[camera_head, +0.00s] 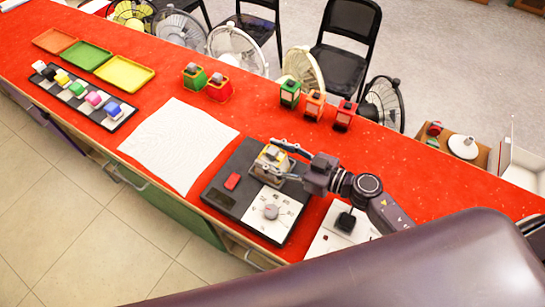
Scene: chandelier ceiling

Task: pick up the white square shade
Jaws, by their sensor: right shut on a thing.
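The white square shade (269,168) is a small pale, squarish thing with a yellowish tint, over the upper part of a dark board (232,199). My right gripper (273,160) is shut on it, with a finger along each side, and hides part of it. I cannot tell whether the shade rests on the board or is just above it. My left gripper is not in view.
The board carries a red block (232,181) and a white dial plate (272,213). A white sheet (179,143) lies left of it. Green (195,79) and red (219,88) shades and several small lanterns (314,106) stand behind. Bare red tabletop lies between.

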